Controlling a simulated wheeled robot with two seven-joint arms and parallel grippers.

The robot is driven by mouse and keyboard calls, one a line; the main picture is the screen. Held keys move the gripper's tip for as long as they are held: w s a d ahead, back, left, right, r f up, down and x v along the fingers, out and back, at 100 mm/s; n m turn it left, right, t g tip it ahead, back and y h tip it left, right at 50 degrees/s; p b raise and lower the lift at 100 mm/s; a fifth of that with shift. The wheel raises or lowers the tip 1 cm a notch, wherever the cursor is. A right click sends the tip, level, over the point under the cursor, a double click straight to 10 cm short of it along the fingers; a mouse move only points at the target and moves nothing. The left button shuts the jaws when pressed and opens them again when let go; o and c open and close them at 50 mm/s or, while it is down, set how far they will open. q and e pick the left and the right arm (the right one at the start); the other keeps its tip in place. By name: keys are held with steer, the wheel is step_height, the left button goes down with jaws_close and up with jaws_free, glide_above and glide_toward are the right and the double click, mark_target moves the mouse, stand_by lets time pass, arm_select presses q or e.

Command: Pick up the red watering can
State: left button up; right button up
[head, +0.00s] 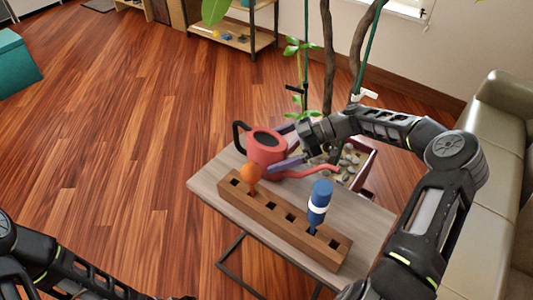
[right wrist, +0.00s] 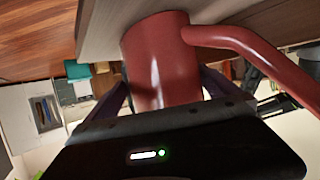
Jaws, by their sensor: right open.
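The red watering can (head: 262,150) stands upright on the small table, with its black handle to the left and its spout running right. My right gripper (head: 278,149) reaches it from the right, with one finger on each side of the can's body. In the right wrist view the can's body (right wrist: 160,60) lies between the two dark fingers, with the spout going off to the right. The jaws are open, and I cannot tell whether either finger touches the can. My left arm shows at the lower left of the head view, but its gripper is out of sight.
A wooden block with square holes (head: 285,217) lies in front of the can, holding an orange-topped tool (head: 250,174) and a blue-and-white-handled tool (head: 319,203). A planter with stones (head: 346,165) and stems stands behind. A sofa (head: 500,130) is at right; open floor at left.

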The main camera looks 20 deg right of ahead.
stand_by(0.3)
steer(key=c, duration=1.2)
steer(key=shift+r, duration=0.2)
steer(key=c, duration=0.5)
step_height(320, 180, up, 10)
steer(key=shift+f, duration=0.1)
steer(key=c, duration=0.3)
